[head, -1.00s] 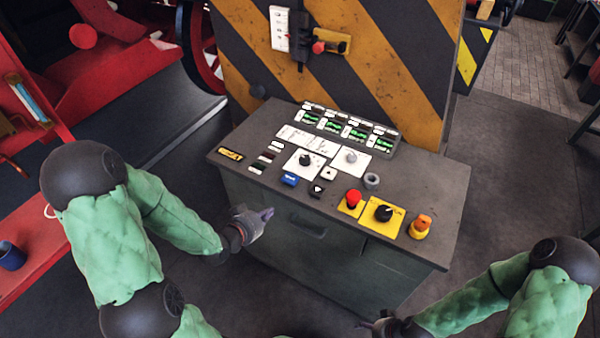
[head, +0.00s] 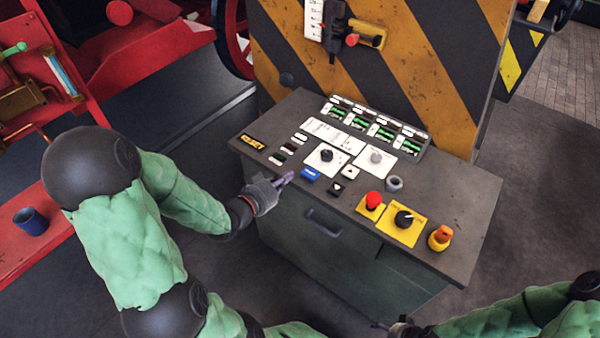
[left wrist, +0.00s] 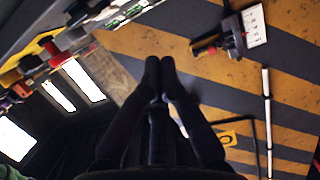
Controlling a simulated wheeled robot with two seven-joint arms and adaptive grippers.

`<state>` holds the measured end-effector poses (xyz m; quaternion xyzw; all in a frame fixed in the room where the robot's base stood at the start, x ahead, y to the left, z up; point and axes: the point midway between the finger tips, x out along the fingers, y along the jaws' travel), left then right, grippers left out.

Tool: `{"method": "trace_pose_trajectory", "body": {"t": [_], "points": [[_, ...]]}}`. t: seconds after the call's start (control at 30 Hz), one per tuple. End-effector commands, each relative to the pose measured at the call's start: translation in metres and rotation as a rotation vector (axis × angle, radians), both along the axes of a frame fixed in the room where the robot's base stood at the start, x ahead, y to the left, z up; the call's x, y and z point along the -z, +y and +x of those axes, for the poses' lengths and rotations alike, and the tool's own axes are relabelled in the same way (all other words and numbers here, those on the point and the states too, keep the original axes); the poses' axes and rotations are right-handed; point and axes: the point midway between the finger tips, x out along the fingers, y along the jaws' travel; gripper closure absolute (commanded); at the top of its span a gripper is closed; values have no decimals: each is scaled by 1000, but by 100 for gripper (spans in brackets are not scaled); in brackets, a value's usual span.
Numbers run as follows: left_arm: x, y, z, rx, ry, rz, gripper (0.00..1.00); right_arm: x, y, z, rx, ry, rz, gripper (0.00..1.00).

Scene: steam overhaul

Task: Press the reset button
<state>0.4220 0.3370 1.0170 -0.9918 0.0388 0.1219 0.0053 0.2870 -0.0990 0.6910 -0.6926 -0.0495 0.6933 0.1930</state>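The grey control desk (head: 462,215) stands in the middle of the head view. A small blue button (head: 310,173), probably the reset button, sits near its front edge; its lettering is too small to read. My left gripper (head: 288,178) is at the desk's front edge, just left of the blue button in the picture, with a small gap showing. In the left wrist view its two fingers (left wrist: 160,64) are together with nothing between them. The blue button cannot be made out there. My right gripper (head: 382,325) is low at the bottom edge, too small to judge.
Beside the blue button are a black button (head: 335,188), a white button (head: 350,172) and a dial (head: 326,155). A red mushroom button (head: 374,199), a yellow-plated switch (head: 403,219) and an orange knob (head: 440,236) are further right. A striped panel (head: 390,60) rises behind.

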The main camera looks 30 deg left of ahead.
Motion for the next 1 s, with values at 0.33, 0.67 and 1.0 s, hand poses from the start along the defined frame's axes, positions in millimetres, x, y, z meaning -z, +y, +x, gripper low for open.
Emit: {"method": "trace_pose_trajectory", "body": {"t": [0.33, 0.67, 1.0], "points": [[14, -6, 49, 6, 0, -1, 100, 11, 0, 0, 0, 0, 0, 28], [39, -8, 95, 0, 5, -3, 100, 24, 0, 0, 0, 0, 0, 28], [64, -8, 94, 0, 1, -1, 100, 32, 0, 0, 0, 0, 0, 28]]}}
